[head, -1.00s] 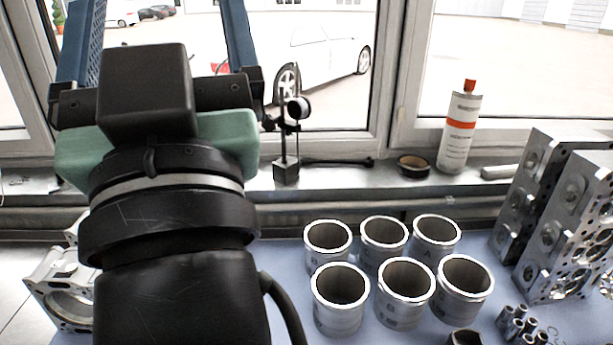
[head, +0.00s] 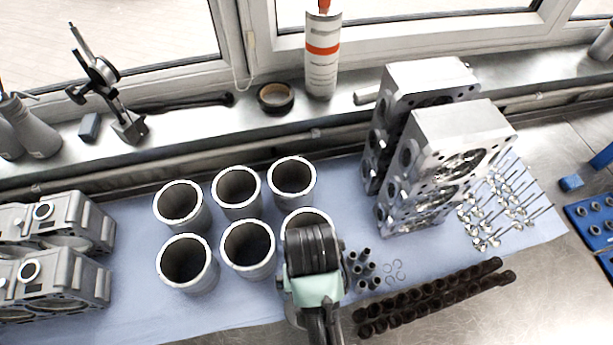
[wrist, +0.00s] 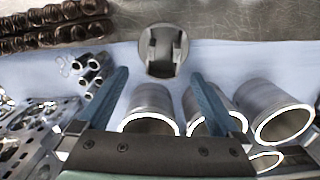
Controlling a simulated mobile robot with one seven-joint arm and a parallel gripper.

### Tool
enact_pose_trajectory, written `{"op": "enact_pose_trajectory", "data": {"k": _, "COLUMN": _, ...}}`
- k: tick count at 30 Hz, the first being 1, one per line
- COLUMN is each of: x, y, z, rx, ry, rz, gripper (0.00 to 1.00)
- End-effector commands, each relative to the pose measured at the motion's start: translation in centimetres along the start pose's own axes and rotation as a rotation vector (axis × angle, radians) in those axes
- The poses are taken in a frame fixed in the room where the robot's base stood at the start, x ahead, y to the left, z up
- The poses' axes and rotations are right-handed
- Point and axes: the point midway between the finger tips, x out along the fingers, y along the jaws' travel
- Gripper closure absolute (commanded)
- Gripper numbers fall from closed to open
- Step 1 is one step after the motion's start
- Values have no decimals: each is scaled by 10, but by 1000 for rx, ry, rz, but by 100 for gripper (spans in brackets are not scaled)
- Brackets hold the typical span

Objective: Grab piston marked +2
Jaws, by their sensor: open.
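A grey metal piston (wrist: 163,50) stands on the blue mat at the top middle of the wrist view. It is seen from below its skirt, with its hollow inside and pin bosses showing. No +2 mark can be read on it. My gripper (wrist: 160,75) is open and empty, its two blue fingers spread on either side, pointing toward the piston with a gap still between. In the head view, my arm's end (head: 314,270) is over the mat by the front right liner. It hides its fingers and the piston there.
Several cylinder liners (head: 248,248) stand in two rows beside my gripper. Cylinder heads (head: 450,150) stand at the back right, with valves (head: 500,210) beside them. Small sleeves (head: 361,268) and dark camshaft-like rows (head: 430,300) lie at right. Engine blocks (head: 50,255) are at left.

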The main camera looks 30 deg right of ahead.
Motion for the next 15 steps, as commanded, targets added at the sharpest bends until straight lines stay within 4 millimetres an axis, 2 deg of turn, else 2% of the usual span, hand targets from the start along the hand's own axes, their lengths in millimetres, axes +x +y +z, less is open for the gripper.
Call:
{"op": "enact_pose_trajectory", "data": {"k": 4, "x": 23, "y": 0, "z": 1, "rx": 1, "ry": -3, "rz": 0, "gripper": 0}}
{"op": "enact_pose_trajectory", "data": {"k": 11, "x": 40, "y": -1, "z": 1, "rx": 0, "ry": 2, "rz": 0, "gripper": 0}}
{"op": "enact_pose_trajectory", "data": {"k": 15, "x": 56, "y": -4, "z": 8, "rx": 0, "ry": -3, "rz": 0, "gripper": 0}}
